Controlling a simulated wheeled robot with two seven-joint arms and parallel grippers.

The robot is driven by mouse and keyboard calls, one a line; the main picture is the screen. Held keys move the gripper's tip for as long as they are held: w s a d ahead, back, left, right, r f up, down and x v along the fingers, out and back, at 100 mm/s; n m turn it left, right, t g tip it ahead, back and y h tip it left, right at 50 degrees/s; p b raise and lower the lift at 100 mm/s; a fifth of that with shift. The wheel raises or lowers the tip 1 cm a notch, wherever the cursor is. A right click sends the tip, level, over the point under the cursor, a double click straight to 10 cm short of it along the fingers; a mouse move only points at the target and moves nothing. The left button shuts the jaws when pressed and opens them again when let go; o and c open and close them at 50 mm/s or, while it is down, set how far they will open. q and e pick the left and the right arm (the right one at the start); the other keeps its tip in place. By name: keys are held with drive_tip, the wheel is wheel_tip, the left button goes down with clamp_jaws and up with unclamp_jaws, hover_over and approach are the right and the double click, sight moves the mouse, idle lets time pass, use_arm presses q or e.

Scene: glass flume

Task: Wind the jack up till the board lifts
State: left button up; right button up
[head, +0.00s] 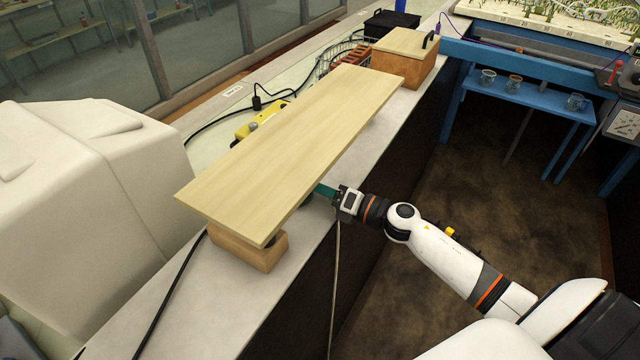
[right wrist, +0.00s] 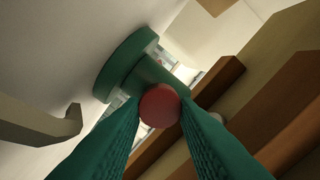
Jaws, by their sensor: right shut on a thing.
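The board (head: 290,150) is a long pale wooden plank spanning above the counter. Its near end lies over a brown wooden block (head: 250,252); whether they touch there is hard to tell. The jack (head: 306,202) is mostly hidden under the board, with a bit of dark green showing at its right edge. In the right wrist view the jack shows as a green disc with a stubby cylinder (right wrist: 125,65) and a round red knob (right wrist: 159,106). My right gripper (head: 326,191) reaches in beside the board, its green fingers shut on the red knob. My left gripper is out of view.
A yellow device (head: 256,122) and a dark cable lie behind the board. A wooden box (head: 404,58) and wire rack stand beyond its far end. A large off-white form (head: 90,200) fills the left. A blue shelf (head: 530,92) with cups is at right.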

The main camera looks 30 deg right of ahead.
drive_tip(key=shift+m+p, duration=0.35)
drive_tip(key=shift+m, duration=0.75)
drive_tip(key=o, duration=1)
drive_tip(key=shift+s+d+f, duration=0.1)
drive_tip(key=shift+s+d, duration=0.2)
drive_tip(key=shift+s, duration=0.05)
drive_tip(key=shift+b+v, duration=1.85)
drive_tip(key=shift+v, duration=3.75)
